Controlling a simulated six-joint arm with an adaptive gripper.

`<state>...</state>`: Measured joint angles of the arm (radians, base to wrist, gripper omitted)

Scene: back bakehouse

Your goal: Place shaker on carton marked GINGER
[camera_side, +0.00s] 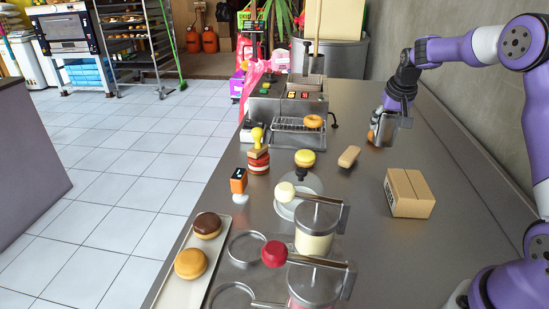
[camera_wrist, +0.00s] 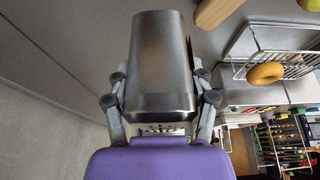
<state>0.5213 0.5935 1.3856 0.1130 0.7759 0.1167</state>
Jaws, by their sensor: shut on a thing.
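My gripper (camera_side: 390,118) is shut on a grey metal shaker (camera_wrist: 160,62), with a finger on each side of it in the wrist view. In the side view the shaker (camera_side: 387,133) is over the far right part of the steel counter, behind the carton. I cannot tell whether its base touches the counter. A brown cardboard carton (camera_side: 408,195) stands on the counter at the right, nearer the side camera and apart from the shaker. No GINGER lettering can be read on the faces that show.
A wooden block (camera_side: 349,157) lies left of the carton. Lidded jars (camera_side: 315,228) with ladle handles stand in front. A doughnut fryer (camera_side: 288,105) stands at the back with a doughnut on its rack. The counter between shaker and carton is clear; a wall runs along the right.

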